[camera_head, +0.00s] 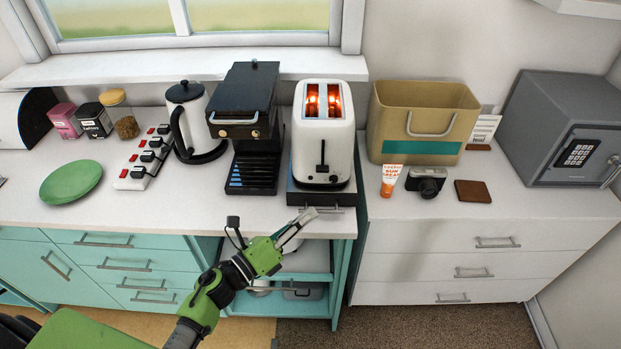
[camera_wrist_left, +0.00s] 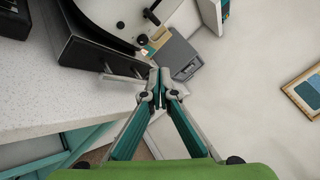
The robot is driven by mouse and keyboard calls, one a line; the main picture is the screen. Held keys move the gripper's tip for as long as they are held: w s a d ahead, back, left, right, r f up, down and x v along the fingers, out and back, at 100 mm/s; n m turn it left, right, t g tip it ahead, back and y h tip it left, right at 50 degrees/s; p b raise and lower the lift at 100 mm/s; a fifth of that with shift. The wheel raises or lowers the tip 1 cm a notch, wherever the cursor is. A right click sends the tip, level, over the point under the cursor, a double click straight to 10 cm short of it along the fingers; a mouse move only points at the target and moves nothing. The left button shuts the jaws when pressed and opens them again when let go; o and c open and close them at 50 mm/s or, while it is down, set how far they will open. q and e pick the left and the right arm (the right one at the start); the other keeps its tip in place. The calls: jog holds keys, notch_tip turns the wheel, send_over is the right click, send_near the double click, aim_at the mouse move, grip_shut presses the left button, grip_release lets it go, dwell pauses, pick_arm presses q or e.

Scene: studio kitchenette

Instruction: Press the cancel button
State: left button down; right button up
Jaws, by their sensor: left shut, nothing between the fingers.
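The white toaster (camera_head: 308,140) stands on a dark drawer base (camera_head: 300,193) near the counter's front edge, its two slots glowing orange. Its front has a black lever (camera_head: 322,165) and small dark controls; I cannot tell which is the cancel button. My left gripper (camera_head: 309,216) is shut and empty, in front of and below the toaster, apart from it. In the left wrist view the gripper's fingertips (camera_wrist_left: 156,72) meet, with the toaster (camera_wrist_left: 108,12) beyond them at the upper left. My right gripper is not in view.
A black coffee machine (camera_head: 245,110) stands close left of the toaster, with a kettle (camera_head: 190,115) beyond it. A tan bin (camera_head: 390,120), sunscreen tube (camera_head: 390,181), camera (camera_head: 426,183) and grey safe (camera_head: 560,120) are to the right. A drawer handle (camera_head: 315,210) juts out below the toaster.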

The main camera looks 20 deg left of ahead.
aim_at(310, 178)
pick_arm(q)
jog(key=w, duration=0.2)
jog(key=w+a+b, duration=0.1)
jog(key=w, duration=0.3)
jog(key=shift+w+a+f, duration=0.1)
jog(key=shift+w+a, duration=0.2)
jog(key=shift+a, duration=0.1)
jog(key=shift+w+a+b, duration=0.25)
jog(key=shift+w+b, duration=0.1)
jog(key=shift+w, duration=0.4)
dwell(0.5)
jog(key=shift+w+a, duration=0.15)
jog(key=shift+w, duration=0.25)
jog(key=shift+w+a+b, duration=0.1)
jog(key=shift+w+b, duration=0.2)
jog(key=shift+b, duration=0.2)
dwell(0.6)
jog(key=shift+s+d, duration=0.25)
jog(key=shift+s, duration=0.5)
